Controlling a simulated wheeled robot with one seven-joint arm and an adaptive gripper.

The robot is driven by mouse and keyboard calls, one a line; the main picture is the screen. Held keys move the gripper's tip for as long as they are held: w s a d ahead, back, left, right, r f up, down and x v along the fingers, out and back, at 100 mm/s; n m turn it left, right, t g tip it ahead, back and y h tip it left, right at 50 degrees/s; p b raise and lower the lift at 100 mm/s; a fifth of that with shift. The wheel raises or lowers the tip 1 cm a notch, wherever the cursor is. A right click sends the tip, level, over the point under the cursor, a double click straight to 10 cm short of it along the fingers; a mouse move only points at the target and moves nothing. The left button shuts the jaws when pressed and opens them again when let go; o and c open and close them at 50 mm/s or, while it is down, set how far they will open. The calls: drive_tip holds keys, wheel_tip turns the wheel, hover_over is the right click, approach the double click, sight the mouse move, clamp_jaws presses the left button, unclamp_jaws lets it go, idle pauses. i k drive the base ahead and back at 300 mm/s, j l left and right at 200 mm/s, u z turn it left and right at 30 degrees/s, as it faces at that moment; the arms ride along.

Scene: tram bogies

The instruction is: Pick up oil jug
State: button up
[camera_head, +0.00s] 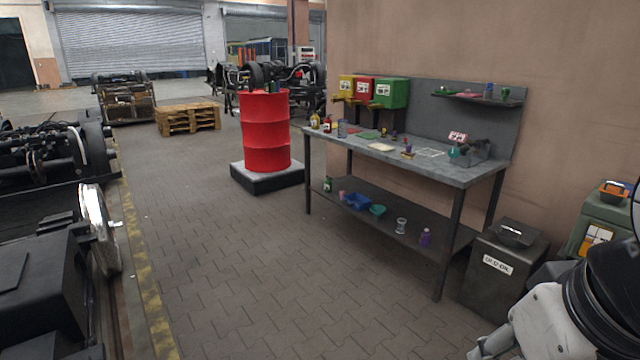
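No item is clearly marked as the oil jug, and several containers are small in this view. A yellow bottle (315,121) and a red bottle (327,125) stand at the left end of the workbench top (450,172). A clear jug-like vessel (401,226) stands upright on the lower shelf (385,219), with a purple bottle (425,237) to its right. A green-and-white container (328,184) stands at the shelf's left end. Part of my arm shows at the lower right, beside the bench. My gripper cannot be made out.
A red drum (265,132) stands on a dark pallet left of the bench. An old-oil bin (503,270) and a green case (597,225) stand to the right. Bogie parts (50,155) line the left. The paved floor (240,270) before the bench is clear.

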sight(342, 123)
drive_tip(key=i, duration=6.2)
